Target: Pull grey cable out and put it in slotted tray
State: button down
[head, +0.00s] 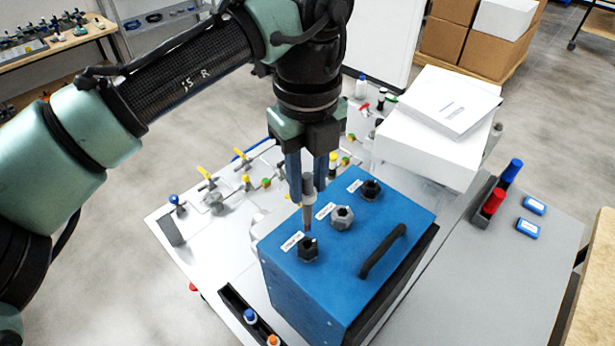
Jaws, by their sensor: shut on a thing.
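My gripper (307,190) points down over the blue box (285,280). Its two blue fingers are shut on an upright grey cable plug (307,213). The plug's lower tip is at or just above the nearest black socket (307,250) on the box top. I cannot tell whether it still touches the socket. No long cable run shows. A dark narrow tray (480,217) on the right holds a red and a blue cylinder. Another narrow black tray (232,298) at the front holds blue- and orange-capped items. I cannot tell which one is the slotted tray.
The box also bears a grey socket (342,219), a far black socket (371,189) and a black handle (383,252). A white box (430,150) stands behind it. Valves with yellow levers (205,174) are at the left. The grey surface at right (480,290) is mostly clear.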

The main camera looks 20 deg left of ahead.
jog(key=shift+r+p, duration=1.8)
jog(key=shift+r, duration=0.3)
jog(key=shift+f, duration=0.1)
